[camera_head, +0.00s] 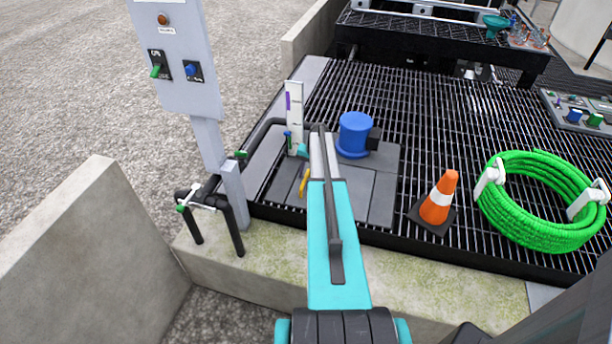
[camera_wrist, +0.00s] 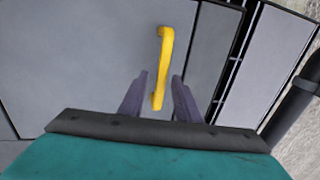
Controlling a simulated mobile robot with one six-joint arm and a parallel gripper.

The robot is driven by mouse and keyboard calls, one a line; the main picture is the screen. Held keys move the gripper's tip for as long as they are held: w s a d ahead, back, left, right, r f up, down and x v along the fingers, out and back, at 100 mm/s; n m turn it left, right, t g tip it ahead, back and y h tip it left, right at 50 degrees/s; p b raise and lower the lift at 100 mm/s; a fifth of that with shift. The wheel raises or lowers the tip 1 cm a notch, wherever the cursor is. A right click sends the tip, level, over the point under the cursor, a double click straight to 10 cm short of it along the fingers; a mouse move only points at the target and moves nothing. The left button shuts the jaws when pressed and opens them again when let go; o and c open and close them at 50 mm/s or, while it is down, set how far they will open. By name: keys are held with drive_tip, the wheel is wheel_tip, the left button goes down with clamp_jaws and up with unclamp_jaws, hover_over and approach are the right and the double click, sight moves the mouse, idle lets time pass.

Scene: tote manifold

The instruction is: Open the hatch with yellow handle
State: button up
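The yellow handle (camera_wrist: 162,65) is a bent bar on a grey hatch panel (camera_wrist: 100,55), and the panel looks closed flat. In the wrist view my gripper (camera_wrist: 160,85) is open, with one finger on each side of the handle's near end. The fingers look apart from the handle; how deep they reach around it I cannot tell. In the head view the handle (camera_head: 304,182) shows as a small yellow piece beside my teal arm. The hatch (camera_head: 285,185) lies among grey plates on the grating, partly hidden by my arm. My fingertips are hidden in the head view.
A blue cylinder (camera_head: 354,134) stands just right of my arm. A white gauge board (camera_head: 294,112) and black pipes (camera_head: 262,130) are on the left, by a grey control post (camera_head: 208,140). A traffic cone (camera_head: 438,200) and green hose coil (camera_head: 540,200) sit on the grating at right.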

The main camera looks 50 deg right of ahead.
clamp_jaws()
drive_tip(key=shift+a, duration=0.3)
drive_tip(key=shift+d, duration=0.1)
drive_tip(key=shift+w+r, duration=0.1)
drive_tip(key=shift+r, duration=0.05)
